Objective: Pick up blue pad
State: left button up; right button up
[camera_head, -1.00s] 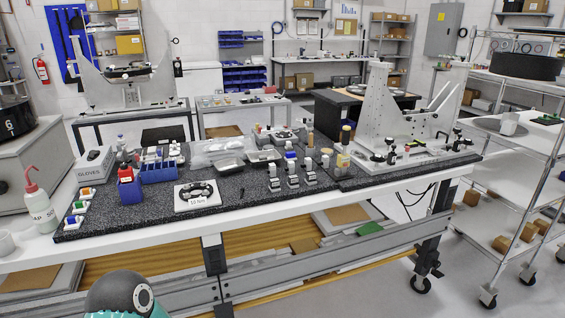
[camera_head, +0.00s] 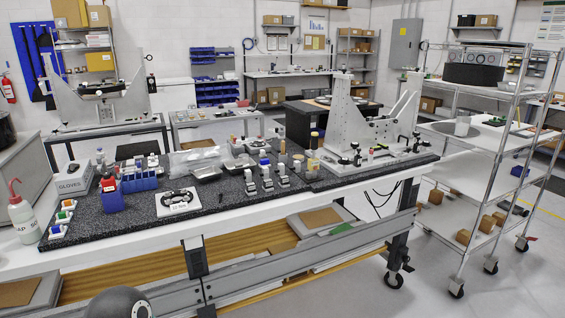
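The blue pad (camera_head: 56,229) looks like the small blue piece on the nearest of a short row of small white blocks. The row stands at the left end of the dark speckled work surface (camera_head: 120,232). The other blocks in the row carry differently coloured pieces, too small to tell clearly. No gripper shows in the head view. Only a dark rounded part of my own arm shows at the bottom left edge, well below and in front of the table. I cannot see whether either gripper is open or shut.
A white squeeze bottle (camera_head: 23,220) stands just left of the blocks. A gloves box (camera_head: 73,179) is behind them, and a blue rack (camera_head: 139,179) is to their right. A white plate (camera_head: 178,201) lies farther right. A wheeled cart (camera_head: 480,190) stands at the right.

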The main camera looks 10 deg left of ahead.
aim_at(264, 162)
jog(key=z, duration=0.25)
jog(key=i, duration=1.5)
jog(key=u, duration=0.45)
